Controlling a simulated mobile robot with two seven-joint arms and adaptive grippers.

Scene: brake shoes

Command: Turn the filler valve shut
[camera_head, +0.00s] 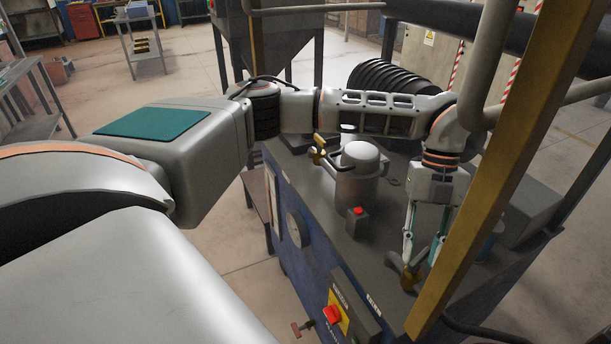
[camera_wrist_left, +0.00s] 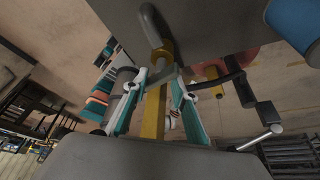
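My left gripper (camera_head: 422,258) comes down over the front right of the blue machine's dark top. Its two teal-edged fingers stand apart, one on each side of a brass valve (camera_head: 408,281) with a grey lever. In the left wrist view, the fingers (camera_wrist_left: 160,90) flank a yellow brass bar (camera_wrist_left: 152,118) with a grey piece across it. I cannot tell whether either finger touches the valve. Which one is the filler valve is not marked. My right gripper is not in view.
The grey canister (camera_head: 361,178) and a small red-button box (camera_head: 357,222) stand on the machine top (camera_head: 340,240). A yellow post (camera_head: 510,165) crosses close in front on the right. A red stop button (camera_head: 332,314) is on the machine's front.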

